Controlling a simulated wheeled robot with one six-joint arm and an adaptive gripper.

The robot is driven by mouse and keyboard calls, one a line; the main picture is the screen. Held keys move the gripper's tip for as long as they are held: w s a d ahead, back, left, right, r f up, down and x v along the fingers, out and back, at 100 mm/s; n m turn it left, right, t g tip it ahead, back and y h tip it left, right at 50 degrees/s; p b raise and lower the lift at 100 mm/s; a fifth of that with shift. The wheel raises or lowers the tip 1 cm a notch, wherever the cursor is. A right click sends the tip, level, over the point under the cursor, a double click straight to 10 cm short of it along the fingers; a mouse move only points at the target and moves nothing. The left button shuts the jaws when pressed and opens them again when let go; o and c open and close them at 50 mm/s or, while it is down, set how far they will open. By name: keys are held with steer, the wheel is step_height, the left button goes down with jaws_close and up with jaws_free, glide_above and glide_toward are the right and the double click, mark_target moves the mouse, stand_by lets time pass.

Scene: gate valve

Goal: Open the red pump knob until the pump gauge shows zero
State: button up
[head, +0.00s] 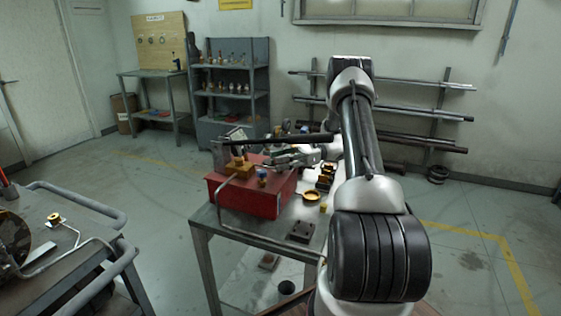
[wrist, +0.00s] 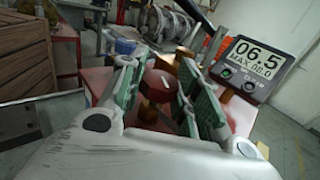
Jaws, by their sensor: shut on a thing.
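The red pump box (head: 248,197) stands on a metal table in the head view. My gripper (head: 284,158) is over its top, and the arm partly hides what lies behind. In the wrist view the green-padded fingers of my gripper (wrist: 163,72) are on both sides of a round red knob (wrist: 159,86), shut on it. The pump gauge (wrist: 257,58) is a dark tilted display to the right of the gripper and reads 06.5, with a smaller line below that looks like a maximum value. In the head view I cannot make out the knob or the reading.
A long black bar (head: 275,145) passes above the box. Brass parts and a dark block (head: 300,231) lie on the table (head: 207,219) to the right of the box. A cart (head: 70,262) stands at the left, with open floor between.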

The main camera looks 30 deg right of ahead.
steer(key=o, duration=1)
step_height(320, 180, up, 10)
